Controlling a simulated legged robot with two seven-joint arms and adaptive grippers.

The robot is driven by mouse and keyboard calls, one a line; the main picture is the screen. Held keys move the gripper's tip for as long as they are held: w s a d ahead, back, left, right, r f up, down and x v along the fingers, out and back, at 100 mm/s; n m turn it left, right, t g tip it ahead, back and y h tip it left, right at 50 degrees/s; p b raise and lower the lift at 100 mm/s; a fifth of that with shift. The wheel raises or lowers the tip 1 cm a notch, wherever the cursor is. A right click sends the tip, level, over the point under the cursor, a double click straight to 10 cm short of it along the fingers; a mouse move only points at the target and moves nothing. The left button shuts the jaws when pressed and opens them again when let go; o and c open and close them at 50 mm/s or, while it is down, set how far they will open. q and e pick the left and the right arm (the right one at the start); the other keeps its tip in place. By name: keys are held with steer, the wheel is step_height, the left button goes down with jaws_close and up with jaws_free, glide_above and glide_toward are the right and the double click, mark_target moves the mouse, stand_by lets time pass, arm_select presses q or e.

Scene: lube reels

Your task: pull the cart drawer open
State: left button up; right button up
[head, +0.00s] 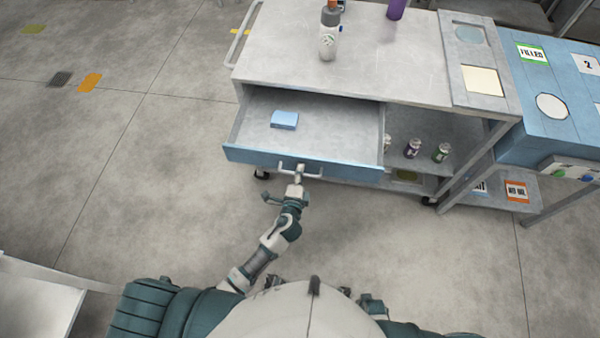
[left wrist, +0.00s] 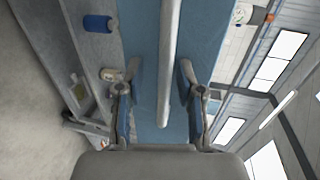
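The cart (head: 350,50) stands in the upper middle of the head view. Its drawer (head: 330,130), with a blue front, is slid well out toward me, its inside showing. A small blue box (head: 285,120) lies in it. My left gripper (head: 298,175) is at the drawer's pale bar handle (head: 312,174). In the left wrist view the handle bar (left wrist: 168,70) runs between the two fingers of my left gripper (left wrist: 159,70). The fingers are apart, with a gap beside the bar, so they are around it but not clamped. My right gripper is not in view.
A white-and-orange bottle (head: 329,35) and a purple container (head: 397,8) stand on the cart top. Small cans (head: 441,152) sit on a shelf right of the drawer. A blue-topped station (head: 550,110) adjoins at right. Floor at left is mostly clear.

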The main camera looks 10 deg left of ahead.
arm_select(q)
steer(key=shift+r, duration=0.1)
steer(key=v, duration=1.1)
steer(key=shift+s, duration=0.4)
steer(key=s+a+f+n+g+y, duration=0.1)
steer(key=s+a+f+n+g, duration=0.2)
steer(key=f, duration=0.7)
steer(key=s+a+f+n+g, duration=0.3)
steer(key=f, duration=0.7)
steer(key=s+a+f+n+g, duration=0.3)
steer(key=s+f+n+g, duration=0.1)
steer(key=s+f, duration=0.4)
steer(key=s+a+f+n+g+h, duration=0.1)
steer(key=s+a+f+n+g, duration=0.2)
steer(key=s+f, duration=0.6)
steer(key=n+g, duration=0.1)
steer(key=n, duration=0.1)
steer(key=shift+a+n, duration=0.3)
steer(key=shift+n, duration=0.1)
